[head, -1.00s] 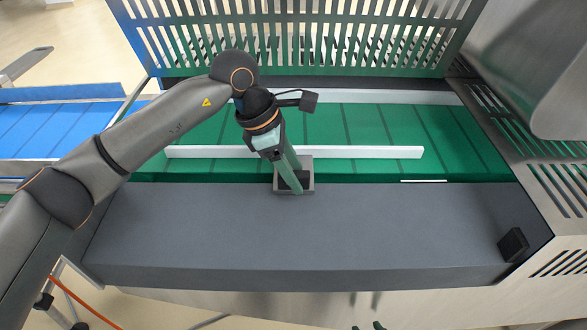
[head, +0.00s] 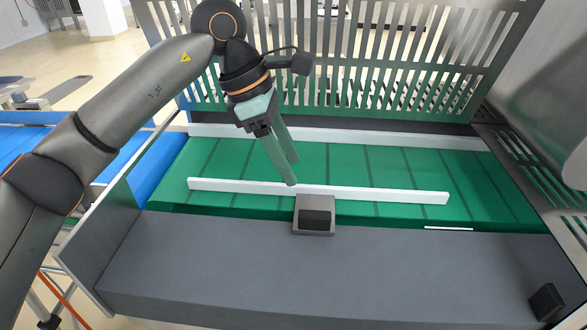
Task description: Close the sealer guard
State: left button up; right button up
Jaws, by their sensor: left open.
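The sealer's dark grey front panel (head: 300,275) lies broad and flat-looking across the near side of the green conveyor. A small grey block like a handle, with a dark recess (head: 314,217), sits at the middle of its far edge. A slatted grey panel (head: 420,75) stands upright behind the conveyor. I cannot tell for sure which panel is the guard. My left gripper (head: 292,171) is open and empty, fingers pointing down, above the conveyor just beyond the block and apart from it. My right gripper is out of view.
A white rail (head: 400,196) runs along the green belt (head: 350,165). A blue belt (head: 125,165) lies at the left. Steel housing (head: 540,70) rises at the right, and a black block (head: 546,302) sits on the panel's right end.

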aim_at(527, 10)
jog(key=k, duration=1)
